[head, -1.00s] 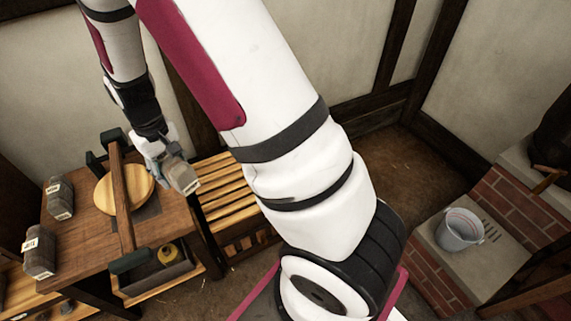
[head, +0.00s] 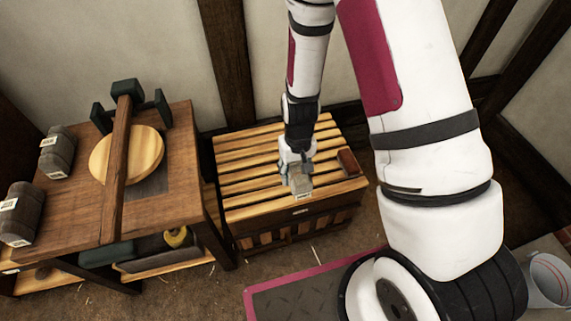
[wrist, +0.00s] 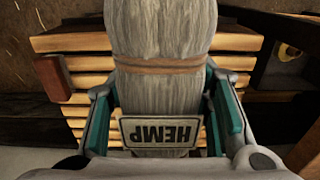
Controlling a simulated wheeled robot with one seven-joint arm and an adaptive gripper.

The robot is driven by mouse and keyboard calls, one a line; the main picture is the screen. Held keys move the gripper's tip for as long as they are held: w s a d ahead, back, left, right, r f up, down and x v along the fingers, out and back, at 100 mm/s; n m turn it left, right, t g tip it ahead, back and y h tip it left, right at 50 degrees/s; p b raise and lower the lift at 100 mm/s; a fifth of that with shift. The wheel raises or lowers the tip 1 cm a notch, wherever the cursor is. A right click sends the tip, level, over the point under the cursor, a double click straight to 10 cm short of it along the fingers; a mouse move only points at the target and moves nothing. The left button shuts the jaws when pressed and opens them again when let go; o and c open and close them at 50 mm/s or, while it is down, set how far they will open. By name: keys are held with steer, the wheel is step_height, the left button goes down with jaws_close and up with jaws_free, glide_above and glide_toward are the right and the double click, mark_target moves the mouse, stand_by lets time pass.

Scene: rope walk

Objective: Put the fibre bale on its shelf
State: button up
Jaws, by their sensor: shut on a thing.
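My gripper (head: 297,172) is shut on a grey fibre bale (head: 300,182). In the wrist view the bale (wrist: 160,80) fills the middle, bound with a brown band and bearing a label (wrist: 158,132) that reads HEMP. The teal finger pads (wrist: 227,110) press on both sides of it. The bale is over a slatted wooden shelf unit (head: 245,178), towards its front edge. I cannot tell whether it touches the slats. A small plate (head: 300,211) is on the unit's front edge; its writing is too small to read.
A reddish-brown block (head: 348,162) lies on the slats right of the bale. A wooden table (head: 185,150) at left holds a balance beam (head: 120,165), a round wooden disc (head: 148,150) and two dark labelled bales (head: 22,215). The slats left of my gripper are clear. A bucket (head: 550,275) stands at far right.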

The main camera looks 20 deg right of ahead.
step_height(320, 180, down, 11)
steer(key=s+a+b, duration=0.1)
steer(key=s+b, duration=0.1)
steer(key=b, duration=0.4)
steer(key=w+d+b, duration=0.1)
steer(key=w, duration=0.4)
steer(key=w+d+f+b, duration=0.1)
steer(key=w, duration=0.4)
steer(key=w+d+f+b, duration=0.1)
steer(key=w, duration=0.4)
steer(key=shift+d, duration=0.4)
steer(key=shift+w+f+b, duration=0.1)
steer(key=shift+f+b, duration=0.7)
steer(key=shift+f, duration=0.9)
steer(key=shift+f, duration=0.2)
steer(key=o, duration=1.4)
steer(key=shift+c, duration=0.2)
steer(key=shift+r, duration=0.1)
step_height(320, 180, up, 12)
steer(key=p, duration=0.4)
steer(key=shift+r, duration=0.15)
